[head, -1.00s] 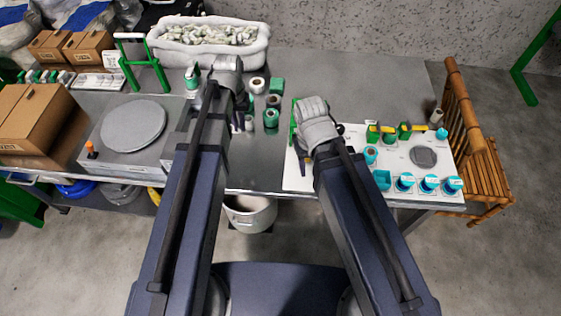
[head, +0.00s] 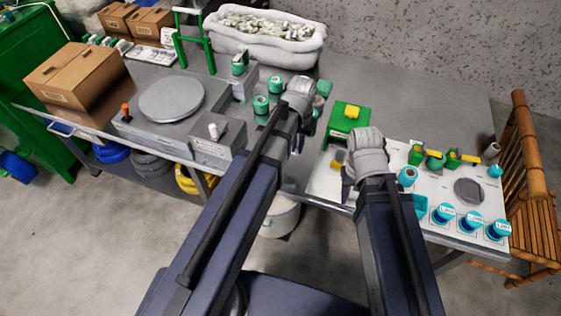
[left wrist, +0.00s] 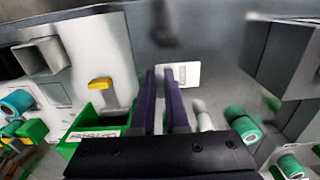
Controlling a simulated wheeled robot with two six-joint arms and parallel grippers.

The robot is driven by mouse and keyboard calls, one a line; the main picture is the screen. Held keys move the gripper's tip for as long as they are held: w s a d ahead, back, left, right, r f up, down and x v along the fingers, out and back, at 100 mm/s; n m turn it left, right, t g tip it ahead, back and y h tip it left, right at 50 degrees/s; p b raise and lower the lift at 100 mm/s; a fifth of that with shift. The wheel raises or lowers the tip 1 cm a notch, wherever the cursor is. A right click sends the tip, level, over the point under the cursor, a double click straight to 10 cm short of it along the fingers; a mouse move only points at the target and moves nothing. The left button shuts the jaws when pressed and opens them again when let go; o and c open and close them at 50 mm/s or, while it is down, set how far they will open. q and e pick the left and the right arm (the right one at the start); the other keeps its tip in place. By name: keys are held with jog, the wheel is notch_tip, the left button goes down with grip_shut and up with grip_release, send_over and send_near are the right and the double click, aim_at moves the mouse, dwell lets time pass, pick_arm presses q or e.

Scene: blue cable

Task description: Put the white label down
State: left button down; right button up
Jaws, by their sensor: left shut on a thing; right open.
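The white label (left wrist: 184,74) is a small pale rectangle at the fingertips of my left gripper (left wrist: 165,76) in the left wrist view. The fingers are shut on it, and it is held in the air above the table. In the head view, my left gripper (head: 297,143) is over the table between the green spools and the white board, and it hides the label. My right gripper (head: 348,182) is open over the left part of the white board (head: 400,205), with its fingertips partly hidden by its wrist.
A green box (head: 345,119) with a yellow part stands between and beyond the grippers. Several green spools (head: 261,104) stand left of my left gripper. A grey device with a round plate (head: 171,99) is further left. Bare table (head: 420,95) lies behind the board.

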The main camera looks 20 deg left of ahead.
aim_at(296, 170)
pick_arm(q)
notch_tip(296, 170, down, 10)
jog(key=b, duration=1)
jog(key=shift+f, duration=0.1)
jog(key=c, duration=0.9)
grip_release()
notch_tip(296, 170, up, 12)
jog(key=p, duration=1.2)
jog(key=shift+r, duration=0.2)
jog(key=s+d+m, duration=0.1)
jog(key=s+d, duration=0.1)
jog(key=s, duration=0.2)
jog(key=s+d+m, duration=0.1)
jog(key=s+d, duration=0.2)
jog(key=s, duration=0.1)
jog(key=s+d+m+y, duration=0.1)
jog(key=s+d, duration=0.1)
jog(key=s, duration=0.2)
jog(key=shift+s+d, duration=0.2)
